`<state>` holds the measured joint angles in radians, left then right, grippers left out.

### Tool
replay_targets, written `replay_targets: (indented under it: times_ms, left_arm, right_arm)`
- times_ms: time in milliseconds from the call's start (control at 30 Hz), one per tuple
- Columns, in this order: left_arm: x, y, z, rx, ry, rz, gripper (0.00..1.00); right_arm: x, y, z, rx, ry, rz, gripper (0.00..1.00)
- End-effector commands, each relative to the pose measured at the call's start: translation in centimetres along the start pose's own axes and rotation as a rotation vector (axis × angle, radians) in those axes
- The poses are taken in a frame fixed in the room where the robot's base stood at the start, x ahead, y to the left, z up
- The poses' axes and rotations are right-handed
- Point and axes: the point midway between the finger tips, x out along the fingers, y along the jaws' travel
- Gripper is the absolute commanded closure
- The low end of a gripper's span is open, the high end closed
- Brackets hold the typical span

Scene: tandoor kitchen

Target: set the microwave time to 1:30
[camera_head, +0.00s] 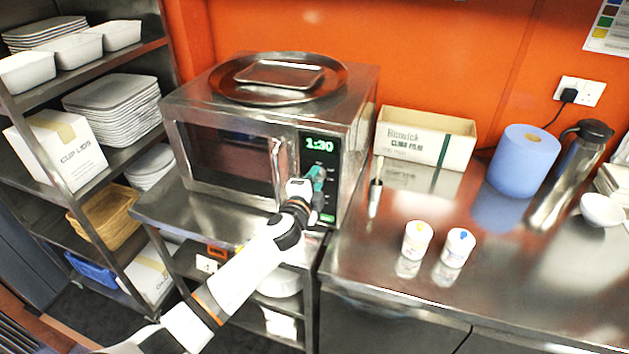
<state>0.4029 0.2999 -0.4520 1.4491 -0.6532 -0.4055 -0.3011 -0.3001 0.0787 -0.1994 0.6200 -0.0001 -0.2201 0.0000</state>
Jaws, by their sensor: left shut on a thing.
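The steel microwave (228,155) stands on a steel counter, with its door shut. Its green display (319,144) reads 1:30, at the top of the dark control panel on the right side of its front. My left gripper (315,182) is at this panel, just below the display. It is shut on what seems to be the time knob, which the gripper hides almost wholly. A small green mark (327,218) shows low on the panel. My right gripper is not in view.
A round steel tray (230,84) lies on top of the microwave. To the right stand a Biswick box (425,138), two white tubs (417,238), a blue paper roll (523,162) and a steel flask (573,170). Shelves with white dishes (112,98) stand at the left. The right counter's front is clear.

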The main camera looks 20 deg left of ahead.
Motion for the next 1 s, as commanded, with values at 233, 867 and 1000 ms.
replay_targets:
  times_ms: [233, 867, 1000]
  left_arm:
    - [0.0, -0.1, 0.0, -0.001, 0.000, -0.002, 0.62]
    - [-2.1, -0.2, -0.1, 0.000, -0.001, 0.000, 0.43]
    - [-4.8, -0.3, -0.1, -0.002, -0.002, -0.001, 0.43]
  right_arm:
    - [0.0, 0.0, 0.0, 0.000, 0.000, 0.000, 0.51]
    - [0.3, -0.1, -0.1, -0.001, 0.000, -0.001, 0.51]
    - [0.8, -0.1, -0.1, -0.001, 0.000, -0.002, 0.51]
